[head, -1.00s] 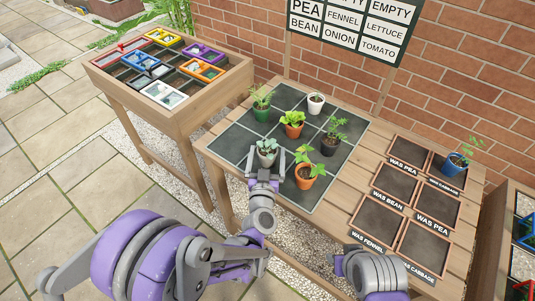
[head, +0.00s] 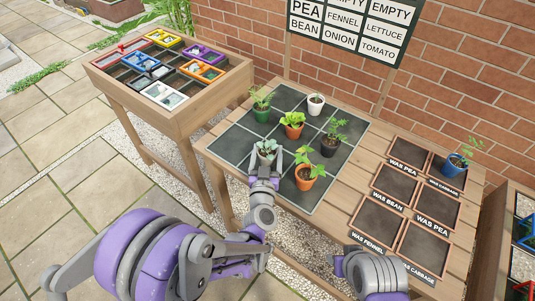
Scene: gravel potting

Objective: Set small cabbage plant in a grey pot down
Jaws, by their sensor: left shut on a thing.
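The small cabbage plant in a grey pot (head: 267,149) is at the front of the dark gridded mat (head: 232,143) on the wooden table, left of an orange pot. My left gripper (head: 266,160) is shut on the grey pot from the front. The pot is upright; its base is hidden behind the gripper, so I cannot tell whether it touches the mat. My right arm (head: 370,275) shows at the bottom; its gripper's fingers are out of view.
An orange pot (head: 304,180) stands close to the right of my left gripper. A black pot (head: 330,146), another orange pot (head: 293,131), a green pot (head: 262,115) and a white pot (head: 316,105) stand on the mat. A blue pot (head: 455,165) stands in a labelled tray at right.

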